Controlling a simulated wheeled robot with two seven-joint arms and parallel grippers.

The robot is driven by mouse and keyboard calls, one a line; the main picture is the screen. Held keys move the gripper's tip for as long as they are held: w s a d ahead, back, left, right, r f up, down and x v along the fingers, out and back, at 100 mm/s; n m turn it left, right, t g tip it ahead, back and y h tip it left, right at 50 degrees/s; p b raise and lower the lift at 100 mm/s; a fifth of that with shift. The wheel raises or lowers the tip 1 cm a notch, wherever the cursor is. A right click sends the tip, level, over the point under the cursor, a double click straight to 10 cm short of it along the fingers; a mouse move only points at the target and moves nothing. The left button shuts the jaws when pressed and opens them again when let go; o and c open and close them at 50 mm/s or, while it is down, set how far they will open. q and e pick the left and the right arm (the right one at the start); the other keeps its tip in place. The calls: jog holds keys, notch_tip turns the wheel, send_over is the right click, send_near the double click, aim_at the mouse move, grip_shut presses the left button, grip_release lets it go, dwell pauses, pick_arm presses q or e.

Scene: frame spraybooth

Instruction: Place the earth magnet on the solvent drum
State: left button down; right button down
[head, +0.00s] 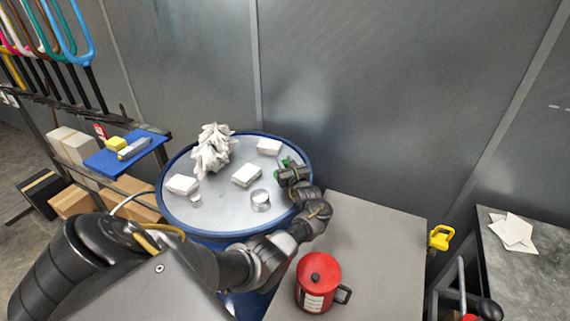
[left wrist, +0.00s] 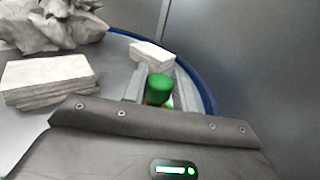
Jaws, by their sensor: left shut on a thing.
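The solvent drum (head: 222,213) is blue with a grey metal top, left of centre in the head view; its top and rim also show in the left wrist view (left wrist: 117,58). My left gripper (head: 287,170) is over the right side of the drum top, near the rim. It is shut on a green-topped piece, which I take for the earth magnet (left wrist: 160,88), with some orange below the green. A bit of green also shows beside the fingers in the head view. The fingers and wrist hide its lower part, so I cannot tell whether it touches the drum top.
On the drum top are a crumpled rag pile (head: 212,150), white pads (head: 247,175) and a round metal tin (head: 261,200). A grey table (head: 375,240) with a red can (head: 318,280) stands right of the drum. A blue shelf (head: 127,152) is at left. Grey walls stand behind.

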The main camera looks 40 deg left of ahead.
pick_arm(q)
jog(key=c, duration=1.1)
grip_release()
jog(key=shift+d+r+p, duration=0.15)
jog(key=shift+r+p, duration=0.05)
jog(key=shift+p, duration=0.1)
jog(key=p+v, duration=0.4)
jog(key=shift+s+d+r, duration=0.1)
jog(key=shift+r, duration=0.15)
jog(key=p+v, duration=0.1)
jog(key=v, duration=0.2)
jog(key=p+v, duration=0.2)
jog(key=v, duration=0.1)
jog(key=shift+f, duration=0.2)
jog(key=shift+s+d+f, duration=0.1)
jog(key=shift+s+d, duration=0.2)
jog(key=shift+d, duration=0.35)
